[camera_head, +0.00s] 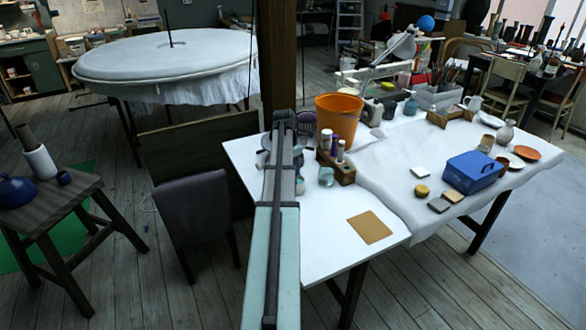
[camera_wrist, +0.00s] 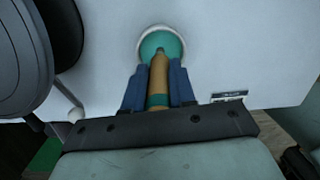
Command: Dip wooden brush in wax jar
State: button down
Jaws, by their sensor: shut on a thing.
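In the wrist view, my gripper (camera_wrist: 158,70) has two blue fingers closed on the wooden brush (camera_wrist: 158,84). The brush has a tan shaft with a green band, and its narrow far end points toward the jar. A round jar (camera_wrist: 141,52) with a white rim and teal-green contents sits just beyond the fingers. The brush end overlaps the jar opening in the picture; I cannot tell whether it is inside or above. In the head view, my arm hides the gripper and brush. A small teal jar (camera_head: 326,177) stands right of my arm; I cannot tell whether it is the same jar.
An orange bucket (camera_head: 339,118) and a wooden block holding bottles (camera_head: 340,172) stand close right of my arm on the white table (camera_head: 325,228). A tan square (camera_head: 369,229) lies at the front. In the wrist view, a large dark round object (camera_wrist: 30,60) is at left.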

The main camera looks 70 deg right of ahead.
jog(key=shift+r, duration=0.15)
jog(key=shift+r, duration=3.7)
